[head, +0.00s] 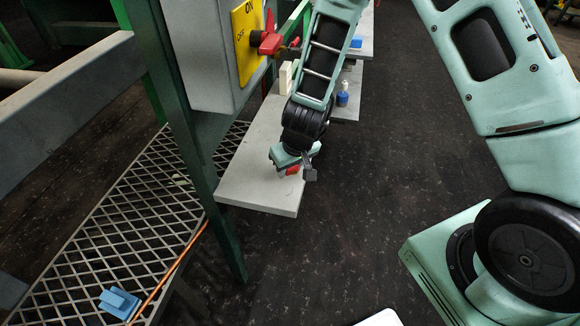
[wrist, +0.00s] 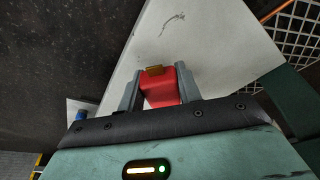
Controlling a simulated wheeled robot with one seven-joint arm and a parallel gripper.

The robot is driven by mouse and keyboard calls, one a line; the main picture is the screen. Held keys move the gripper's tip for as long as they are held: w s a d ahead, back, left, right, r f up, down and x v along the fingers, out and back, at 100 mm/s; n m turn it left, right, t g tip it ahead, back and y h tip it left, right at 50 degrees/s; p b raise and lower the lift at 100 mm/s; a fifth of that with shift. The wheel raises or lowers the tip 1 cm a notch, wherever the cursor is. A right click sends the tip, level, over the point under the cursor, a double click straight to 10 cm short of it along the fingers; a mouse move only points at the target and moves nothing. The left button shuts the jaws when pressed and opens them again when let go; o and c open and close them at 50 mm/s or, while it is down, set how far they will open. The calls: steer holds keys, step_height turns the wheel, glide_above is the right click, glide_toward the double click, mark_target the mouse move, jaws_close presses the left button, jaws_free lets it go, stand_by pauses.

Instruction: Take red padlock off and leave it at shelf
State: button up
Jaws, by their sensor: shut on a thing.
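The red padlock (head: 293,170) is between the fingers of my gripper (head: 296,170), low over the near end of the grey shelf (head: 258,193). In the wrist view the red padlock (wrist: 160,90) shows as a red body with a small brass-coloured part, and a grey finger of my gripper (wrist: 159,88) stands on each side. The gripper is shut on it. The shelf (wrist: 215,45) fills the area beyond it. Whether the padlock touches the shelf cannot be told. Its shackle is not clearly seen.
A grey switch box with a yellow ON/OFF plate (head: 247,40) and a red handle (head: 270,43) hangs above the shelf. A white block (head: 286,78) and a blue item (head: 343,98) stand farther back. A green post (head: 195,150) borders the shelf's left side. The near shelf end is mostly clear.

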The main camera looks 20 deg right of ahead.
steer(key=o, duration=1.2)
steer(key=shift+r, duration=0.15)
steer(key=p+v, duration=0.7)
steer(key=v, duration=1)
steer(key=shift+p, duration=0.3)
steer(key=shift+s+d, duration=0.1)
steer(key=s+a+r+n+g+y, duration=0.1)
steer(key=s+a+r+n+y, duration=0.1)
steer(key=s+a+r, duration=0.35)
steer(key=s+r+n+g+h, duration=0.1)
steer(key=s+r+n, duration=0.1)
steer(key=s, duration=0.5)
steer(key=s+a+r+n+g, duration=0.1)
steer(key=s+r, duration=0.4)
steer(key=s, duration=0.3)
steer(key=shift+s+a+r+n+h, duration=0.15)
steer(key=shift+a+r+n+h, duration=0.1)
steer(key=shift+a+n+h, duration=0.15)
